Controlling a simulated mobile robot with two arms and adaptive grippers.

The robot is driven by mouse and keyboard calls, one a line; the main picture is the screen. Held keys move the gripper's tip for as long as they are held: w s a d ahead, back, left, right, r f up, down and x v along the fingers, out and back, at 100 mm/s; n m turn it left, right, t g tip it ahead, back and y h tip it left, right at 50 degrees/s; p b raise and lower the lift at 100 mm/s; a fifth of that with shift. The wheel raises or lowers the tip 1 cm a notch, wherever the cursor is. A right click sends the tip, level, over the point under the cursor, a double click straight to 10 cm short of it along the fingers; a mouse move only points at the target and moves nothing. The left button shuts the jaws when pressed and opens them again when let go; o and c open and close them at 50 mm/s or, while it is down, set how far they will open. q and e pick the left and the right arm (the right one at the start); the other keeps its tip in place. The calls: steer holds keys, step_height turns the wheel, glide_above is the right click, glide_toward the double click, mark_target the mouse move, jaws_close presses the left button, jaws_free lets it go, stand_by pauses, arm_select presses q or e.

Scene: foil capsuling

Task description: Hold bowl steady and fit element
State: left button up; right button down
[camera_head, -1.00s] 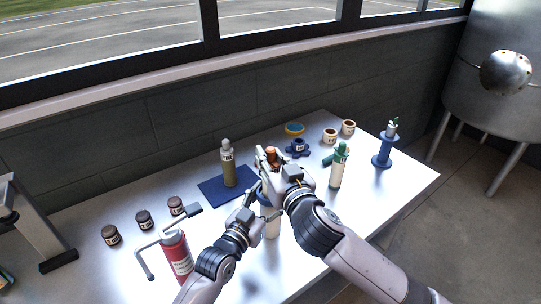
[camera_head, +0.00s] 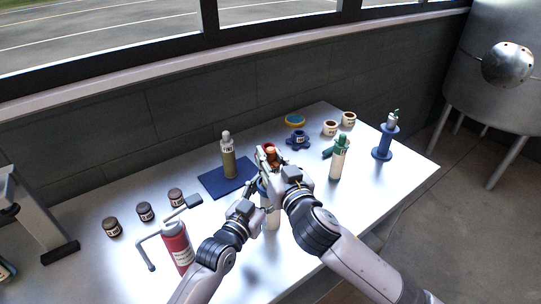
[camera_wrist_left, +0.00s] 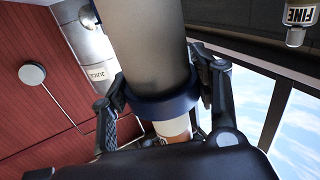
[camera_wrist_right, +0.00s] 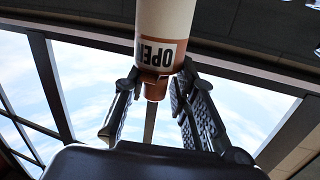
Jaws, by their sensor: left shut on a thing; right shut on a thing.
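The bowl (camera_wrist_left: 145,45) is a grey cylinder with a dark blue ring (camera_wrist_left: 165,103) at its rim. My left gripper (camera_wrist_left: 160,110) is shut around it near the ring. In the head view, my left gripper (camera_head: 257,188) sits just below and left of my right gripper (camera_head: 268,160). My right gripper, also in its wrist view (camera_wrist_right: 156,92), is shut on the element (camera_wrist_right: 163,25), a white cylinder with an orange-brown end and the word OPEN. The element (camera_wrist_left: 172,128) shows beyond the ring in the left wrist view. I cannot tell whether it is inside the bowl.
A FINE bottle (camera_head: 228,160) stands on a blue mat (camera_head: 212,188). A green-topped bottle (camera_head: 339,160), a blue spool stand (camera_head: 382,148) and small rings stand to the right. A red bottle (camera_head: 177,248), an angled metal tool (camera_head: 147,255) and three dark jars (camera_head: 145,212) are left.

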steer(key=shift+f, duration=3.1)
steer(key=shift+r, duration=0.1)
steer(key=shift+r, duration=7.3)
